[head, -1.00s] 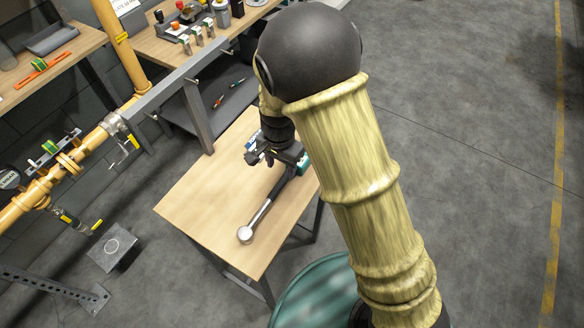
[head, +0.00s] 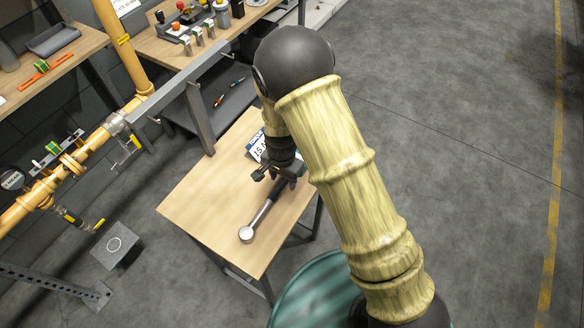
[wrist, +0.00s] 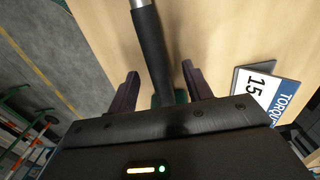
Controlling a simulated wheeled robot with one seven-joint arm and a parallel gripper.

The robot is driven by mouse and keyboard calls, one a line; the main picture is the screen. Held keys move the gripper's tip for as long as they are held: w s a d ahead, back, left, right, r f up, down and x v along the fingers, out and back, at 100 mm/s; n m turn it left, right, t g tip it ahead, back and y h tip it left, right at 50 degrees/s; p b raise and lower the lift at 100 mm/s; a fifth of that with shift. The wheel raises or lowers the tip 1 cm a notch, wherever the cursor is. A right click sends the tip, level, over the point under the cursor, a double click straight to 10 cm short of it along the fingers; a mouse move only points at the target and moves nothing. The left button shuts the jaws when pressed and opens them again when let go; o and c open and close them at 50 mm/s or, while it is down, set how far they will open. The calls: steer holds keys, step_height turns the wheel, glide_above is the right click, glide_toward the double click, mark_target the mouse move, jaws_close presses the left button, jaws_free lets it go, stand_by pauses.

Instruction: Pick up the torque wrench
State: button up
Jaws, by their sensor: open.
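The torque wrench (head: 259,217) lies on the small wooden table, its round silver head toward the near edge and its black handle toward my arm. In the wrist view the dark handle (wrist: 152,50) runs between the two fingers of my gripper (wrist: 158,85). My gripper (head: 277,172) is open over the handle in the head view, with one finger on each side and a gap on both sides. The far end of the handle is hidden by the gripper body.
A sign card (wrist: 268,92) reading "15" and "TORQUE" stands on the table (head: 200,203) beside the gripper. Yellow pipework (head: 62,168) runs along the left. The table's left part is clear.

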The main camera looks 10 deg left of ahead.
mark_target(283, 180)
steer(key=shift+f, duration=0.65)
jaws_close()
steer(key=shift+r, duration=0.15)
step_height(283, 180, up, 10)
steer(key=shift+f+b, duration=0.1)
steer(key=shift+b, duration=0.85)
